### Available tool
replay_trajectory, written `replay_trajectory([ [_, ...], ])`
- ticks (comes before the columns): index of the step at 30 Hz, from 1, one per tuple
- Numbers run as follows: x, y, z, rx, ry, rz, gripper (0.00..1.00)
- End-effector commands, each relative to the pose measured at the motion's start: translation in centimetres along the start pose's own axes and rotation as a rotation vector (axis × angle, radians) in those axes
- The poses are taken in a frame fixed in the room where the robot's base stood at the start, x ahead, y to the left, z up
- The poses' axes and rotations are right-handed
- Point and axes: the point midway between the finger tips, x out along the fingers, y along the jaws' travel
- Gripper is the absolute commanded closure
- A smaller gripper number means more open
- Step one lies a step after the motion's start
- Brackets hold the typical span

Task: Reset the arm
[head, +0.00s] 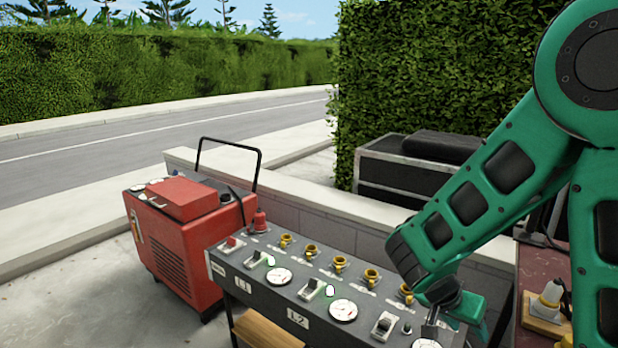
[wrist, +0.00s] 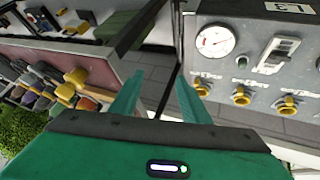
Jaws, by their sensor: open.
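My green arm (head: 510,165) reaches in from the right in the head view and bends down over the right end of a grey control panel (head: 255,262). My gripper (wrist: 156,86) is open, with two green fingers apart and nothing between them in the wrist view. In the head view the gripper is partly hidden by my wrist. The panel carries gauges (head: 343,310), switches (head: 384,326) and yellow sockets (head: 340,263). In the wrist view the panel (wrist: 240,75) lies to the right of the fingers; contact cannot be told.
A red wheeled machine (head: 175,250) stands left of the panel. A low wall (head: 310,212) runs behind it. A dark case (head: 400,172) sits near a tall hedge (head: 430,70). A reddish table (head: 535,285) with a plug-like item (head: 549,297) is at the right.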

Motion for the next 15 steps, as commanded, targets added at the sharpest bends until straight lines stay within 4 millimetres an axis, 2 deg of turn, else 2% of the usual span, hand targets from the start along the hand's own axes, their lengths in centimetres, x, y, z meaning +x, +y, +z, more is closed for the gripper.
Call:
replay_trajectory([
  [1,-0.1,1.9,-0.6,0.009,-0.046,0.006,0.58],
  [7,-1.0,8.0,-0.8,-0.029,-0.218,-0.007,0.58],
  [15,-3.7,15.5,0.6,-0.105,-0.415,-0.123,0.58],
])
